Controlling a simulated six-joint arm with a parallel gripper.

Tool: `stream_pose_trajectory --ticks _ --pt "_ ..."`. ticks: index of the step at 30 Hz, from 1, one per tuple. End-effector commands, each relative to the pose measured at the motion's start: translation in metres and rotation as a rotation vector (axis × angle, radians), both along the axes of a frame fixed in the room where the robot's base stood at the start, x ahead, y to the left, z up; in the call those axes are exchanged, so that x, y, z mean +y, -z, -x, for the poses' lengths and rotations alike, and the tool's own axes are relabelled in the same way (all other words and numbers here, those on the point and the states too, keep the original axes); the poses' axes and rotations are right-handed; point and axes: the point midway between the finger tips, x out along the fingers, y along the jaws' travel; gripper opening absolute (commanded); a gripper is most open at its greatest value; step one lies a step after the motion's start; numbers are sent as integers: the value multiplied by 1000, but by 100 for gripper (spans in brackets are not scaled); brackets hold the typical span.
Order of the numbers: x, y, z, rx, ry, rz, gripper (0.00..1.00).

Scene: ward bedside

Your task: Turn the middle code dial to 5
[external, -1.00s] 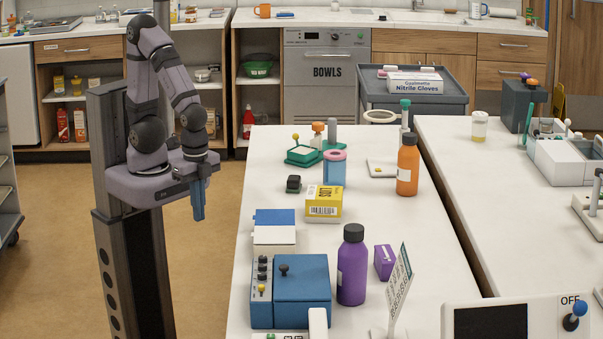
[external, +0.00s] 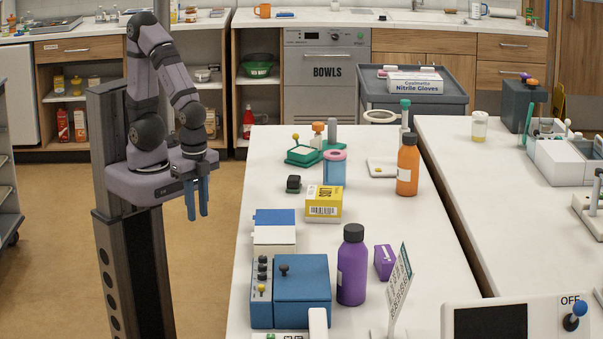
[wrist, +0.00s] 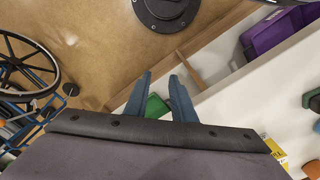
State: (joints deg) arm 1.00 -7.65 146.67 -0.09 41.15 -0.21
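A blue box (external: 302,291) stands near the front left edge of the white table. Its left panel carries a column of small knobs: two dark ones, the upper (external: 263,259) and the one below it (external: 262,273), and a yellow-tipped one (external: 261,288). The lower dark knob is in the middle of the column. Any numbers are too small to read. My gripper (external: 197,215) hangs left of the table, above the floor and apart from the box. Its blue fingers are open and empty; they also show in the wrist view (wrist: 161,77).
A white box with a blue part (external: 274,239) stands behind the blue box. A purple bottle (external: 352,265) is right of it and a sign (external: 399,287) stands near the front. A yellow box (external: 323,202) lies farther back. Open floor lies around my gripper.

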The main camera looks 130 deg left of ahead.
Motion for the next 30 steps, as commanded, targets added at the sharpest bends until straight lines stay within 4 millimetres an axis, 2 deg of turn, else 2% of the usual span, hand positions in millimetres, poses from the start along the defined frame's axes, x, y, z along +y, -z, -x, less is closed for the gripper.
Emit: stream_pose_trajectory --ticks 1,6,8,11,14,17,23,25,27,30 --pt "-3 -9 3 18 15 0 23" --pt "-16 -16 26 159 84 -10 23" --pt "-22 -20 22 194 111 -14 23" --pt "-34 -27 -2 215 161 -24 23" --pt "-49 -31 -45 192 216 -37 23" --pt "-67 -31 -96 136 254 -47 23" --pt "-98 -38 -209 -56 243 -56 23" --pt "-105 -52 -249 -144 218 -53 23" --pt "-113 -75 -286 -240 186 -43 23" --pt "-121 -108 -326 -354 131 -27 23"
